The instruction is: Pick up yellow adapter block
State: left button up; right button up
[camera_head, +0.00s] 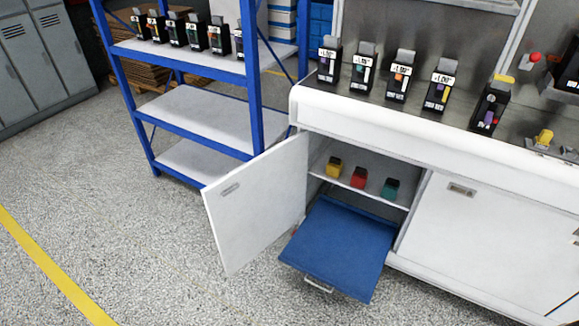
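A yellow adapter block (334,168) sits on the upper shelf of the open cabinet, at the left end of a row. A red block (359,178) stands just to its right, and a teal block (391,189) stands right of that. The blocks are apart from each other. Another small yellow piece (544,138) sits on a fixture on the countertop at the right; I cannot tell what it is. Neither of my grippers shows in the head view.
The cabinet's left door (262,202) is swung open. A blue drawer or tray (338,246) sticks out below the shelf. Several black breakers (398,80) stand on the counter (420,125). A blue rack (205,115) stands at the left. The floor (150,235) in front is clear.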

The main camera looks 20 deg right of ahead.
aim_at(334, 168)
jog(key=z, duration=0.9)
